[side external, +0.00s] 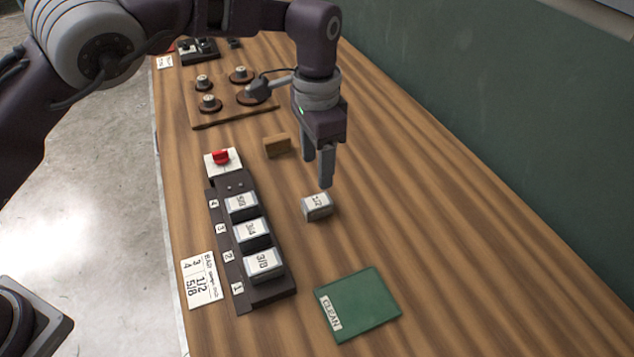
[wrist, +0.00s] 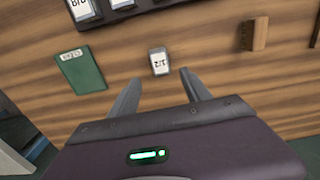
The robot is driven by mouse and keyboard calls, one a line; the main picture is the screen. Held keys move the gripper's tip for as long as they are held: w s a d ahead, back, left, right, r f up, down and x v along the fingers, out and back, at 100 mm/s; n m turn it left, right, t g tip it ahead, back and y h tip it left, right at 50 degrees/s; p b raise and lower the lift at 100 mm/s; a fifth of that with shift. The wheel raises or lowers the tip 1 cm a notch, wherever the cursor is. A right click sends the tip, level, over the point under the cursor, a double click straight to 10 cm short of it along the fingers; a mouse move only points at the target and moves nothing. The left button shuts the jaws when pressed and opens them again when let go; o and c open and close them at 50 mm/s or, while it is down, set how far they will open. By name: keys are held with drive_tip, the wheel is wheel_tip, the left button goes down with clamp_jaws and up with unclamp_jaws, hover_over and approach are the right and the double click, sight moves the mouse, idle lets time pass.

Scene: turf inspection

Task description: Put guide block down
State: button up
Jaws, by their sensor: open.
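A small grey block with a white top labelled 1/2 (side external: 317,206) rests on the wooden table, to the right of the dark rack. It also shows in the wrist view (wrist: 159,62), just beyond my fingertips. I take it to be the guide block. My gripper (side external: 319,178) is above and behind the block, fingers pointing down, apart from it. In the wrist view the gripper (wrist: 160,80) has its fingers spread with nothing between them. The dark rack (side external: 284,296) holds blocks labelled 5/8, 3/4 and 3/8 and has numbered slots.
A green mat labelled CLEAN (side external: 365,308) lies at the front right. A red knob (side external: 221,157) on a white base and a board with round pegs (side external: 200,121) are farther back. The right side of the table is clear.

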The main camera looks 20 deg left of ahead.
drive_tip(key=s+a+r+n+t+h, duration=0.1)
drive_tip(key=s+a+r+n, duration=0.25)
drive_tip(key=a+r, duration=0.45)
drive_tip(key=s+a+r+n+t+h, duration=0.1)
drive_tip(key=s+a+r+n, duration=0.1)
drive_tip(key=s+a+r, duration=0.65)
drive_tip(key=s+a+n+t+y, duration=0.1)
drive_tip(key=s+a, duration=0.2)
drive_tip(key=s, duration=0.6)
drive_tip(key=s+a+n+t+y, duration=0.1)
drive_tip(key=s+a, duration=0.3)
drive_tip(key=s, duration=0.5)
drive_tip(key=shift+s+n+t, duration=0.3)
drive_tip(key=shift+n+t, duration=0.45)
drive_tip(key=shift+t, duration=0.05)
